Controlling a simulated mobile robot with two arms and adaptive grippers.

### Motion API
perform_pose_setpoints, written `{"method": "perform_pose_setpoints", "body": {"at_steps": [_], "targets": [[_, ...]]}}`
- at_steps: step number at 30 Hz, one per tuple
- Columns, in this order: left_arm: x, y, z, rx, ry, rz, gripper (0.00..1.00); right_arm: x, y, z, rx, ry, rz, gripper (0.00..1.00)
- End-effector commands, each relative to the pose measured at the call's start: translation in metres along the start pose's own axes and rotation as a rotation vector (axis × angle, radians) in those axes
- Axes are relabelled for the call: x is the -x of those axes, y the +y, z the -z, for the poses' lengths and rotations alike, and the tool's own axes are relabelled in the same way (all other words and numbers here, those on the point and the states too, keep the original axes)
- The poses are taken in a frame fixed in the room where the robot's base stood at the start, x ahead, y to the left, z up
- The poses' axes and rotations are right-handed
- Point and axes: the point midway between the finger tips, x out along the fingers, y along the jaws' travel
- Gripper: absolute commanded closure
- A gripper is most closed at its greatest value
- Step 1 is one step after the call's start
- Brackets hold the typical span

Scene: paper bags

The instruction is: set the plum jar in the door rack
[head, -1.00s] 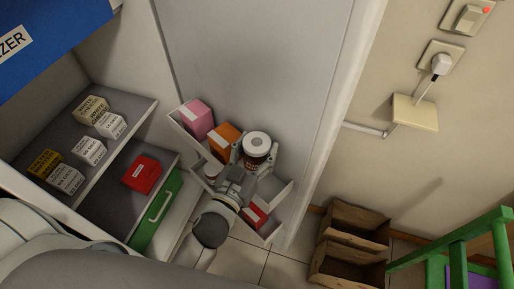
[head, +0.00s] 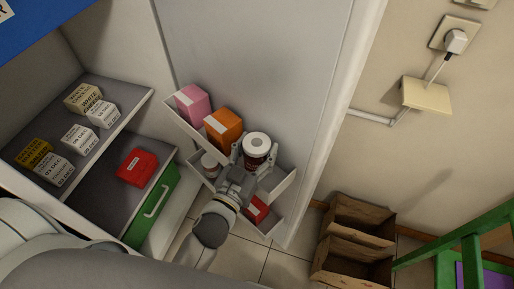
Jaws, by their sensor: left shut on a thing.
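The plum jar (head: 257,147) is dark with a white lid and a pale label, upright between the fingers of my left gripper (head: 252,157). The gripper is shut on it at the upper door rack (head: 284,184), to the right of an orange carton (head: 223,127) and a pink carton (head: 193,104) standing in that rack. The jar's base is hidden by the gripper, so I cannot tell whether it touches the rack floor. My right gripper is not in view.
Shelves at left hold several small cartons (head: 83,98) and a red box (head: 138,167) above a green drawer (head: 152,208).

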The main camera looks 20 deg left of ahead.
Motion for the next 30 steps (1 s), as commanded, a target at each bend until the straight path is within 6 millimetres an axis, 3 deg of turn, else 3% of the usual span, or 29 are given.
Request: {"method": "perform_pose_setpoints", "body": {"at_steps": [8,9,14,25,30], "targets": [[0.000,0.000,0.003,0.001,0.005,-0.001,0.86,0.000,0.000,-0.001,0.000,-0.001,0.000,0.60],[0.000,0.000,0.003,0.001,0.005,-0.001,0.35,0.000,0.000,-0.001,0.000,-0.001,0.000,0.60],[0.000,0.000,0.002,0.001,0.003,-0.001,0.15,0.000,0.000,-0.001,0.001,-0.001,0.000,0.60],[0.002,0.000,-0.002,0.000,-0.005,0.001,0.15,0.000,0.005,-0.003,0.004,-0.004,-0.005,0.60],[0.014,0.000,-0.002,0.002,-0.006,0.001,0.15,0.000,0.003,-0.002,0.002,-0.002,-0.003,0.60]]}}
